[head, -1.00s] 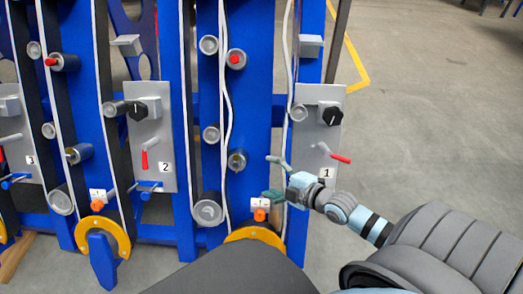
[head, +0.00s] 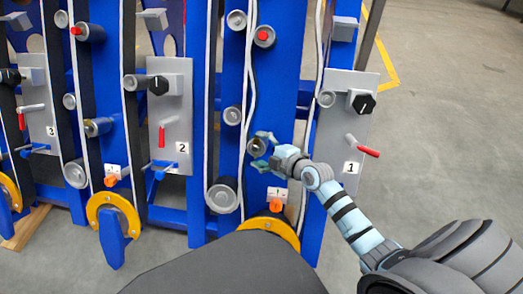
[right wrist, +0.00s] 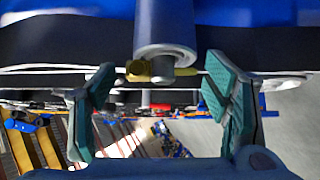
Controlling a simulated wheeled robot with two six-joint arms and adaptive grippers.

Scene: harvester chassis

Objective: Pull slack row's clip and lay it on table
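Row 1, beside the plate marked 1 (head: 351,167), has a wavy, slack white-edged belt (head: 252,75). A grey roller (head: 257,146) on this row carries a small brass-coloured clip, which shows in the right wrist view (right wrist: 139,70) at the roller's shaft end. My right gripper (head: 263,150) is open, its fingers above and below this roller end in the head view. In the right wrist view the teal-padded fingers (right wrist: 160,88) stand apart on either side of the clip and shaft, with gaps. My left gripper and the table are not in view.
Row 1's red-handled lever (head: 368,151) and black knob (head: 363,103) sit right of my right arm. Plate 2 (head: 166,115) and plate 3 (head: 40,105) stand left. An orange part (head: 276,205) lies below the gripper. Open floor is at right.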

